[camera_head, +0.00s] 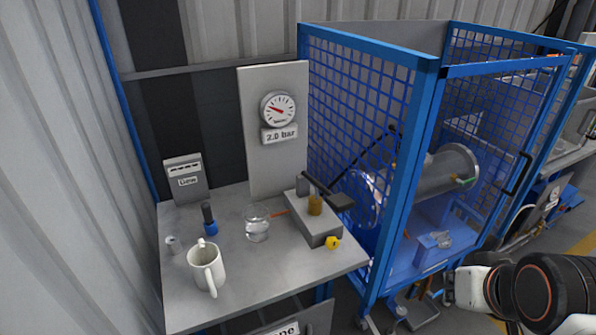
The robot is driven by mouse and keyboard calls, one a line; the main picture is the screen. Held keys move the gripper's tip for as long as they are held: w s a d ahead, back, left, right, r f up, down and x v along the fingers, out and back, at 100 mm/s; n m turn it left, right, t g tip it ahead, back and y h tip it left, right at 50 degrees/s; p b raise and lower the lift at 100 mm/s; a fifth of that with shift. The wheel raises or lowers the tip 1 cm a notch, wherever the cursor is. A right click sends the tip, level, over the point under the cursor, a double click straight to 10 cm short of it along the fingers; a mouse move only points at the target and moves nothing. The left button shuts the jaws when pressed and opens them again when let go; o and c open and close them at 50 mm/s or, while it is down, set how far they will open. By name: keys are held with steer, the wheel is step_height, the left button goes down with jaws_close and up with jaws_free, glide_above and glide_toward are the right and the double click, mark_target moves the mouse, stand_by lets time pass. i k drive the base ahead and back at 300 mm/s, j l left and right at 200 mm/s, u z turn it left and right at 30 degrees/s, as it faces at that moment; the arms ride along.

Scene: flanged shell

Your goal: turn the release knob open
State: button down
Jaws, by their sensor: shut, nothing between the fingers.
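A small round yellow knob (333,242) sits at the front lower end of a grey block (316,229) on the bench. It may be the release knob, but no label on it can be read. The block carries a brass-coloured cylinder (315,205) and a dark lever bar (327,190) across its top. Part of my white and black arm shows at the lower right, apart from the bench. My gripper is outside the picture. The turn position of the knob is too small to tell.
The grey bench (255,285) also bears a white mug (206,266), a glass (257,224), a blue-and-black item (209,219) and a gauge panel (277,145). A blue mesh cage (365,120) with a grey flanged shell (445,172) inside stands to the right.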

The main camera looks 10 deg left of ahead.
mark_target(332, 243)
steer(key=k+l+u, duration=0.15)
steer(key=l+u, duration=0.15)
steer(key=k+l+u, duration=0.25)
steer(key=l, duration=0.25)
steer(key=k+l+u, duration=0.1)
steer(key=l+u, duration=0.2)
steer(key=k+l+u, duration=0.25)
steer(key=l, duration=0.1)
